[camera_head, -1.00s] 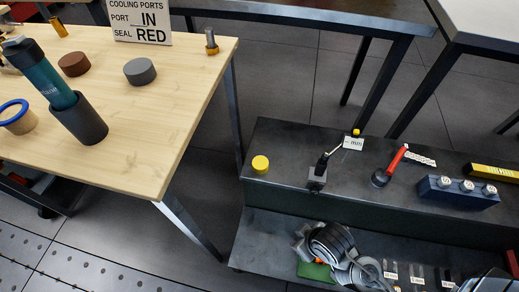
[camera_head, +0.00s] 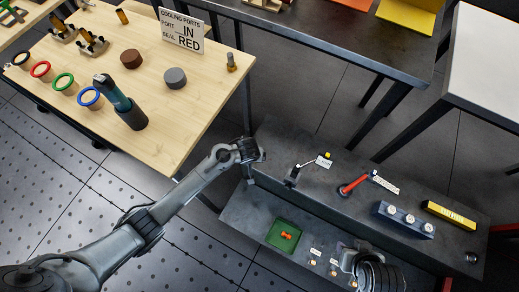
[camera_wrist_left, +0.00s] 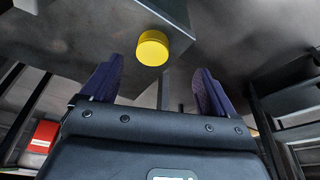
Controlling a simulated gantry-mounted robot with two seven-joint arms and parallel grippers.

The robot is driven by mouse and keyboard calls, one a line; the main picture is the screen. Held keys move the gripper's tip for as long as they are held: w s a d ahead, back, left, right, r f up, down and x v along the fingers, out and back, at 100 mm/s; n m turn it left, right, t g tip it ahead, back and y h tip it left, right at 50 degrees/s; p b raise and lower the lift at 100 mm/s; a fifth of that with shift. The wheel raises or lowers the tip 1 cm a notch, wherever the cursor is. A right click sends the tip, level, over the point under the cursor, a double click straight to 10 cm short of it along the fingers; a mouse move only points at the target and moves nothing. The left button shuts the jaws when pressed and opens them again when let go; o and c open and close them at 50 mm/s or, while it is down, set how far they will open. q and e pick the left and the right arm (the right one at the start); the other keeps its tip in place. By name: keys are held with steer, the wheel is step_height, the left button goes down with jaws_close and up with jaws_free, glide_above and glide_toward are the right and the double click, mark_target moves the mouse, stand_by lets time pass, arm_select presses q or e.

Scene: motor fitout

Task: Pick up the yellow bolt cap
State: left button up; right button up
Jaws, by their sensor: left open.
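The yellow bolt cap is a short round yellow cylinder (camera_wrist_left: 153,47). In the left wrist view it stands near the edge of a dark grey surface, just beyond and between my left gripper's fingertips (camera_wrist_left: 159,66), apart from both. The fingers are open and empty. In the head view my left gripper (camera_head: 258,154) reaches over the left end of the dark bench top, and the cap is hidden behind it. A grey part, apparently of my right arm, shows at the lower right of the head view; its fingers cannot be made out.
A green tray (camera_head: 275,240) lies on the lower shelf. A wooden table (camera_head: 215,105) stands left.

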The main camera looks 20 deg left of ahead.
arm_select(q)
steer(key=b+x, duration=0.2)
steer(key=x, duration=0.1)
steer(key=shift+w+d+f, duration=0.15)
steer(key=shift+w+f, duration=0.05)
steer(key=shift+w, duration=0.3)
steer(key=shift+w+f+b, duration=0.3)
steer(key=shift+f+b, duration=0.2)
steer(key=shift+f, duration=0.1)
steer(key=b+x, duration=0.1)
steer(key=x, duration=0.1)
steer(key=b+x, duration=0.1)
steer(key=b, duration=0.1)
steer(key=shift+w+d+f, duration=0.1)
steer(key=shift+w+f, duration=0.2)
steer(key=shift+w, duration=0.05)
steer(key=shift+w+f+b, duration=0.25)
steer(key=shift+f+b, duration=0.05)
steer(key=shift+f, duration=0.25)
steer(key=c, duration=1.1)
